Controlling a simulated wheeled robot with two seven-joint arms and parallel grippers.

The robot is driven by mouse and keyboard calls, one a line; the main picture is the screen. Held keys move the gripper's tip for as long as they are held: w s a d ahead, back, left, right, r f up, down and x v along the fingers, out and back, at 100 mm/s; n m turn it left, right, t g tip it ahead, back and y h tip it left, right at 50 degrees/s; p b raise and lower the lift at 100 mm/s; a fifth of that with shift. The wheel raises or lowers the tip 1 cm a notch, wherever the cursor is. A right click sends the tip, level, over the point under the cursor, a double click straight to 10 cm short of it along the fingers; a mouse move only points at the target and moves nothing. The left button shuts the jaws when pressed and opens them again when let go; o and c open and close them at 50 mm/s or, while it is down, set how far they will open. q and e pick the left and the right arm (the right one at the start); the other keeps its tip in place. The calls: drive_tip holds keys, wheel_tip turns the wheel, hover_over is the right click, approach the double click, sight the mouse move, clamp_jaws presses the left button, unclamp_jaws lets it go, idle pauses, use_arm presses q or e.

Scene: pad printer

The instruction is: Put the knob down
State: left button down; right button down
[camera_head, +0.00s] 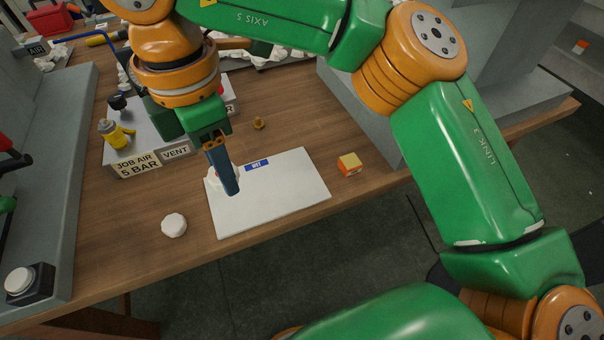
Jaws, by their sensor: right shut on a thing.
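My right gripper (229,190) points down over the left part of a white board (285,195) with a blue label reading WET (257,165). It is shut on a white knob (211,176), mostly hidden behind the dark blue finger. I cannot tell whether the held knob touches the board. Another white knob (174,225), with a scalloped edge, lies on the wooden table just left of the board. My left gripper is not in view.
A grey panel with a yellow valve (114,133) and black knob stands at the left. A grey box with a white button (22,282) is at the lower left.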

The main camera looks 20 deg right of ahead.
drive_tip(key=w+d+f, duration=0.1)
drive_tip(key=d+f, duration=0.2)
drive_tip(key=w+d+f, duration=0.2)
drive_tip(key=d, duration=0.2)
drive_tip(key=w+d+f, duration=0.1)
drive_tip(key=d+f, duration=0.2)
drive_tip(key=shift+w+d+f, duration=0.15)
drive_tip(key=shift+w+f, duration=0.15)
drive_tip(key=shift+w, duration=0.1)
drive_tip(key=f, duration=0.1)
drive_tip(key=f+p, duration=0.1)
drive_tip(key=f, duration=0.1)
drive_tip(key=shift+d, duration=0.2)
drive_tip(key=shift+w+f, duration=0.1)
drive_tip(key=shift+f, duration=0.25)
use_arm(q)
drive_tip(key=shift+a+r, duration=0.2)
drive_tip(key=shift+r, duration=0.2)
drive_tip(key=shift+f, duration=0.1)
use_arm(e)
drive_tip(key=shift+f, duration=0.1)
